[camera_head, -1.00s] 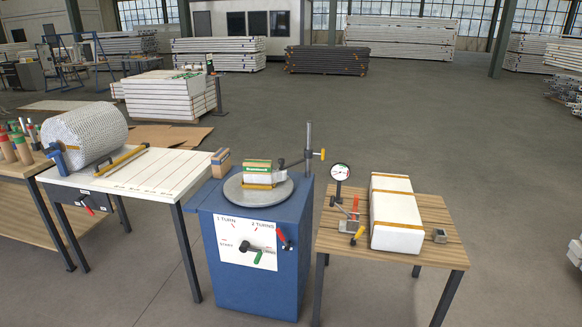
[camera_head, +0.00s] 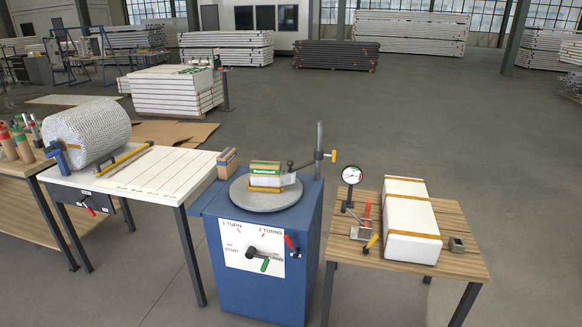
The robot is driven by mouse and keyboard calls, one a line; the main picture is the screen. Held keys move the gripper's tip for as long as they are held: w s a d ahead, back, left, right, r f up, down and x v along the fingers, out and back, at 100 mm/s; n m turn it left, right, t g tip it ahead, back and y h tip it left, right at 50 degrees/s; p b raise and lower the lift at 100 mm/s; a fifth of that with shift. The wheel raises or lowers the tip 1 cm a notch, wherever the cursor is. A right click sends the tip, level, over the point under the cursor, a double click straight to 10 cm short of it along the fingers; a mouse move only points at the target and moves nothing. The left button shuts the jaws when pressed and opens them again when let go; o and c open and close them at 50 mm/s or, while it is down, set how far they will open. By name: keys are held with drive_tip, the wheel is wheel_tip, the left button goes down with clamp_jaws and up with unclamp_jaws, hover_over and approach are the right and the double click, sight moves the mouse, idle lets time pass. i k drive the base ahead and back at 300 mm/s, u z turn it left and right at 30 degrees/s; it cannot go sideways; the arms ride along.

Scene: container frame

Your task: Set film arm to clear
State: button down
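The blue wrapping stand (camera_head: 265,290) stands at centre with a round grey turntable (camera_head: 262,204) on top. A small white block with green and tan bands (camera_head: 265,174) sits on the turntable. A grey upright post (camera_head: 319,150) rises at the stand's right rear. A dark film arm (camera_head: 304,164) runs from the block's side toward the post, where a yellow knob (camera_head: 332,156) shows. The white front panel (camera_head: 240,236) is marked START, 1 TURN and 2 TURNS; a fourth label is too small to read. My gripper is not in view.
A red-handled lever (camera_head: 290,243) is at the panel's right edge. At left, a white table (camera_head: 170,175) carries a large wrapped roll (camera_head: 88,132). At right, a wooden table (camera_head: 445,260) holds a strapped white box (camera_head: 411,220) and a gauge (camera_head: 351,176). Open floor lies behind.

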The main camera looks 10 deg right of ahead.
sight(290, 176)
drive_tip(key=i, duration=0.65)
drive_tip(key=z, duration=0.05)
drive_tip(key=k, duration=0.65)
drive_tip(key=u, duration=0.25)
drive_tip(key=i, duration=0.6)
drive_tip(key=u, duration=0.65)
drive_tip(key=i, duration=1.4)
drive_tip(key=u, duration=0.25)
